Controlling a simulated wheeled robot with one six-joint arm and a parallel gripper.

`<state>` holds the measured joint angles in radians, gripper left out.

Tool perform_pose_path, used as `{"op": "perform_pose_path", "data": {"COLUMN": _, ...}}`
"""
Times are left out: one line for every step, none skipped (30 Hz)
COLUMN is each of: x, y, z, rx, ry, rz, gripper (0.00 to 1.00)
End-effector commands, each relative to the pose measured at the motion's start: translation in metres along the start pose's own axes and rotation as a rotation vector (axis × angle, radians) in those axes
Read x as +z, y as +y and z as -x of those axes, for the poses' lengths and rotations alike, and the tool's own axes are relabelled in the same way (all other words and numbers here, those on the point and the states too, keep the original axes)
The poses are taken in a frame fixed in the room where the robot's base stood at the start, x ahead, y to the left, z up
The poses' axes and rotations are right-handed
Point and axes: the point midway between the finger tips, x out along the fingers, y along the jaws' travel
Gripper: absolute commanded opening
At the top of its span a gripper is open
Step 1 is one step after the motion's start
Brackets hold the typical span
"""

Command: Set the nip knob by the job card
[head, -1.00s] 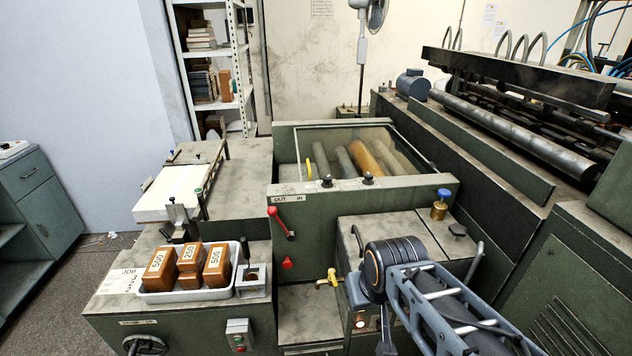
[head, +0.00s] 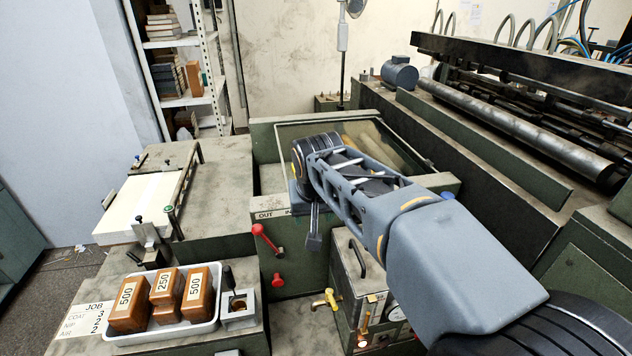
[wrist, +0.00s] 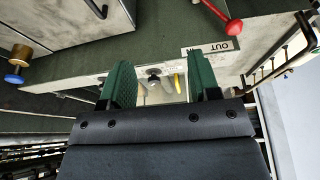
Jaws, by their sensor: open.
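The job card (head: 85,319) lies at the front left in the head view; its NIP line seems to read 2, though the print is small. In the wrist view a black knob (wrist: 153,73) stands on the feeder's top panel, between and beyond the green fingers of my gripper (wrist: 162,82). I cannot tell whether it is the nip knob; any scale by it is unreadable. My gripper is open, with nothing between its pads.
A red lever (head: 266,238) stands below the OUT label (head: 265,215), with a red button (head: 278,280) under it. A brass post with a blue cap (wrist: 15,70) shows left.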

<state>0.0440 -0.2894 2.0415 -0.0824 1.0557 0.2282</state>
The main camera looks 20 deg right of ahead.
Motion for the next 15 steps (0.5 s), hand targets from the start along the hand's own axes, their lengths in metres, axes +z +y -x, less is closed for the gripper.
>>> {"op": "perform_pose_path", "data": {"x": -0.024, "y": 0.001, "z": 0.004, "rx": 0.018, "ry": 0.002, "rz": -0.042, "gripper": 0.56}}
{"op": "perform_pose_path", "data": {"x": -0.036, "y": 0.002, "z": 0.006, "rx": 0.027, "ry": 0.004, "rz": -0.068, "gripper": 0.56}}
{"op": "perform_pose_path", "data": {"x": -0.051, "y": 0.003, "z": 0.009, "rx": 0.041, "ry": 0.007, "rz": -0.102, "gripper": 0.56}}
{"op": "perform_pose_path", "data": {"x": -0.063, "y": 0.004, "z": 0.011, "rx": 0.05, "ry": 0.011, "rz": -0.127, "gripper": 0.56}}
{"op": "perform_pose_path", "data": {"x": -0.073, "y": 0.006, "z": 0.013, "rx": 0.06, "ry": 0.013, "rz": -0.152, "gripper": 0.56}}
{"op": "perform_pose_path", "data": {"x": -0.086, "y": 0.008, "z": 0.015, "rx": 0.071, "ry": 0.018, "rz": -0.184, "gripper": 0.56}}
{"op": "perform_pose_path", "data": {"x": -0.095, "y": 0.009, "z": 0.016, "rx": 0.08, "ry": 0.02, "rz": -0.207, "gripper": 0.56}}
{"op": "perform_pose_path", "data": {"x": -0.103, "y": 0.011, "z": 0.017, "rx": 0.088, "ry": 0.024, "rz": -0.227, "gripper": 0.56}}
{"op": "perform_pose_path", "data": {"x": -0.113, "y": 0.013, "z": 0.018, "rx": 0.097, "ry": 0.027, "rz": -0.254, "gripper": 0.56}}
{"op": "perform_pose_path", "data": {"x": -0.119, "y": 0.014, "z": 0.019, "rx": 0.103, "ry": 0.031, "rz": -0.272, "gripper": 0.56}}
{"op": "perform_pose_path", "data": {"x": -0.125, "y": 0.015, "z": 0.019, "rx": 0.109, "ry": 0.034, "rz": -0.288, "gripper": 0.56}}
{"op": "perform_pose_path", "data": {"x": -0.132, "y": 0.017, "z": 0.02, "rx": 0.116, "ry": 0.036, "rz": -0.308, "gripper": 0.56}}
{"op": "perform_pose_path", "data": {"x": -0.136, "y": 0.019, "z": 0.02, "rx": 0.121, "ry": 0.039, "rz": -0.32, "gripper": 0.56}}
{"op": "perform_pose_path", "data": {"x": -0.14, "y": 0.02, "z": 0.02, "rx": 0.124, "ry": 0.041, "rz": -0.331, "gripper": 0.56}}
{"op": "perform_pose_path", "data": {"x": -0.143, "y": 0.021, "z": 0.02, "rx": 0.128, "ry": 0.044, "rz": -0.344, "gripper": 0.56}}
